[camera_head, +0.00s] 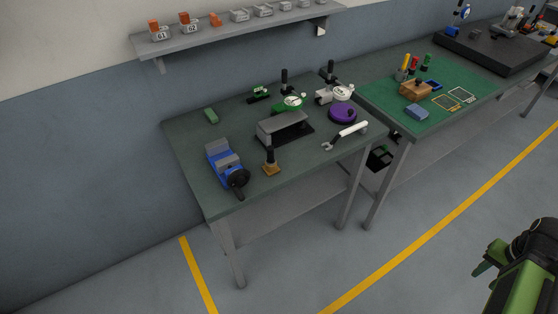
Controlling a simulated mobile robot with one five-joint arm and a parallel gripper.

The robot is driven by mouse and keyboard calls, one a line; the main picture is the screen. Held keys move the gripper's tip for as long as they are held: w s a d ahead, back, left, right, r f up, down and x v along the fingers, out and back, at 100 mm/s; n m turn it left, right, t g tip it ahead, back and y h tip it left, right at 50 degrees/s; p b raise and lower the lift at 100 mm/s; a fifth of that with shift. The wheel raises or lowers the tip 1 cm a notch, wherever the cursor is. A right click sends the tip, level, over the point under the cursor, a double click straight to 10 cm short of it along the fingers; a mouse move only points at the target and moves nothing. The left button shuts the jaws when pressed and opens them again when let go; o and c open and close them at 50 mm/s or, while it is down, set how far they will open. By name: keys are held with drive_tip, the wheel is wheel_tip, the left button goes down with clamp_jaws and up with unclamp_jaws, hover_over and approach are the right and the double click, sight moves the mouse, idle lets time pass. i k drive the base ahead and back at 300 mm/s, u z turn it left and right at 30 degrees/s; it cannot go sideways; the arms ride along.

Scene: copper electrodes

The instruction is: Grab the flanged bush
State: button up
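I cannot pick out a flanged bush with certainty; the small parts are too small to tell apart. On the wall shelf (235,31), copper-coloured pieces sit on grey blocks, including one marked 01 (160,34) and one marked 02 (190,28). A third copper-coloured piece (215,19) is beside them, followed by several grey pieces to the right. My green and black gripper (486,262) is at the lower right, over the floor and well apart from the benches and shelf. Its finger gap does not show clearly.
The near bench (185,144) carries a blue vise (223,166), a wood-based black-handled tool (271,163), a grey block (281,126), a purple disc (342,113) and a wrench (346,136). A second bench with a green mat (400,118) adjoins it. The floor in front is clear.

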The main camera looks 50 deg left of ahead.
sight(270, 170)
drive_tip(key=u, duration=0.3)
drive_tip(key=k, duration=0.15)
drive_tip(key=z, duration=3.3)
drive_tip(key=k, duration=1)
drive_tip(key=z, duration=5.8)
